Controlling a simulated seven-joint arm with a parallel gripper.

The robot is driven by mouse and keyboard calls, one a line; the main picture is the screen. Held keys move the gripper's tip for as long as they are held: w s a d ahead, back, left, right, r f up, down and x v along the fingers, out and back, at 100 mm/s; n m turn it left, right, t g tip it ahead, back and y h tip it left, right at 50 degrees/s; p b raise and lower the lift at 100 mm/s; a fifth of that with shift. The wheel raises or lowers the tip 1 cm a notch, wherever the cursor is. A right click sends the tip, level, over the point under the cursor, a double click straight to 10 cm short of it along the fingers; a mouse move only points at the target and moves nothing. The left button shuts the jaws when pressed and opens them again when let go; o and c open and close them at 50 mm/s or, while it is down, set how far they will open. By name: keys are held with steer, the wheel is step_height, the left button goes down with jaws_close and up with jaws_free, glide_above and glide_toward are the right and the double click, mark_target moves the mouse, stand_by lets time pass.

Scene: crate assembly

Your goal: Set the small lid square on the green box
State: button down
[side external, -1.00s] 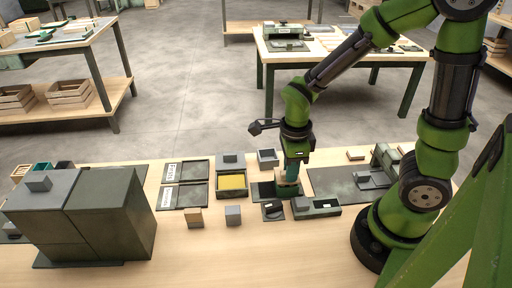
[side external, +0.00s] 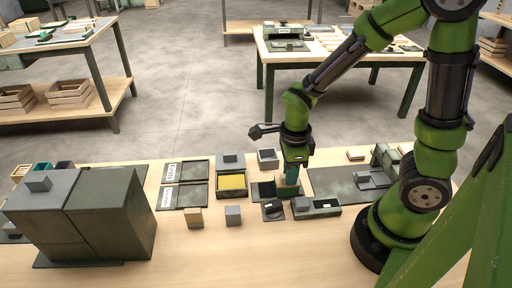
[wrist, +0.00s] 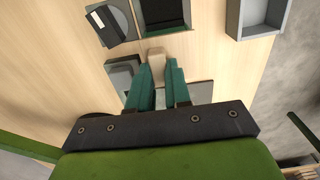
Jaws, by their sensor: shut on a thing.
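My gripper (side external: 289,192) points straight down over the bench. In the wrist view its teal fingers (wrist: 157,66) are shut on a small pale wooden block (wrist: 156,55). A dark green, open box-like piece (wrist: 165,12) with a black inside lies just beyond the block; in the side view it is left of the fingers (side external: 263,189). A small dark square plate with a raised bar and a pale label (wrist: 110,22) lies beside it, also in the side view (side external: 272,210). I cannot tell which piece is the small lid. The fingers partly hide the block.
An open grey bin (wrist: 260,18) stands behind. A green-grey box with a yellow inside (side external: 231,184) is to the left. A low green tray with a grey block (side external: 322,209) is close in front of my gripper. A large dark mat (side external: 335,183) lies to the right.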

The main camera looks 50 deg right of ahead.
steer(key=c, duration=1)
jaws_free()
steer(key=shift+r, duration=3.5)
